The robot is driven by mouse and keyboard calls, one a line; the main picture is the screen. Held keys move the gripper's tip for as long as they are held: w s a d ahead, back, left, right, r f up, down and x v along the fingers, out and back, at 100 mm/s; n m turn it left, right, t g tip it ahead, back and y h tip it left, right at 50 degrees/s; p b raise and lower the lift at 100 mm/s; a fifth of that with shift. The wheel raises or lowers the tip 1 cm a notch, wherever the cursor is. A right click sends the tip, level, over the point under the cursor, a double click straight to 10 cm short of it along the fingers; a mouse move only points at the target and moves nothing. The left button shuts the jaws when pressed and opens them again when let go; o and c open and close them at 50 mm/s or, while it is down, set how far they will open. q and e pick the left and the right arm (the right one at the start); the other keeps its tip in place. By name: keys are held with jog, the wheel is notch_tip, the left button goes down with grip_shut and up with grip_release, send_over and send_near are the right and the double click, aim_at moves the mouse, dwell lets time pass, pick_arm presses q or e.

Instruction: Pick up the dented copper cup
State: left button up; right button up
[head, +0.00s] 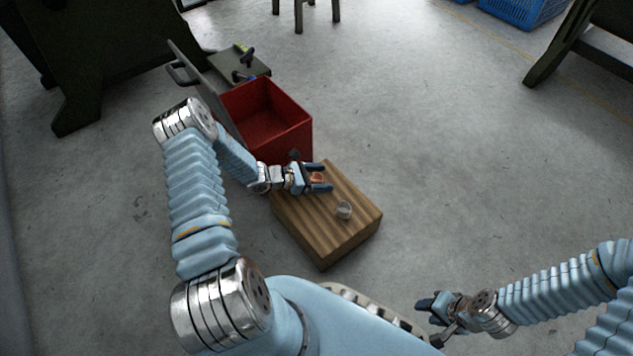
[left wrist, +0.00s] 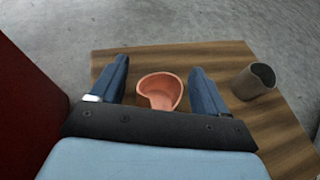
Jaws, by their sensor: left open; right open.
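The dented copper cup (left wrist: 161,90) is orange-pink, with a rim pushed out of round. It sits on a wooden block (head: 309,225) and also shows small in the head view (head: 317,177). My left gripper (head: 325,181) is open, with its two blue fingers (left wrist: 160,78) on either side of the cup. In the left wrist view a gap shows between the cup and each finger. The near part of the cup is partly hidden by the gripper's dark palm. My right gripper (head: 427,310) is open and empty, low at the right over the floor, away from the block.
A grey metal cup (head: 344,210) stands on the block, right of the copper cup in the left wrist view (left wrist: 253,81). An open red box (head: 268,120) stands close behind the block. Blue crates (head: 522,10) are far off. Floor right of the block is clear.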

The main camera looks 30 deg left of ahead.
pick_arm(q)
jog(key=shift+w+d+f, duration=0.1)
jog(key=shift+w+d, duration=0.05)
jog(key=shift+w, duration=0.05)
jog(key=c, duration=1)
jog(key=shift+c, duration=0.2)
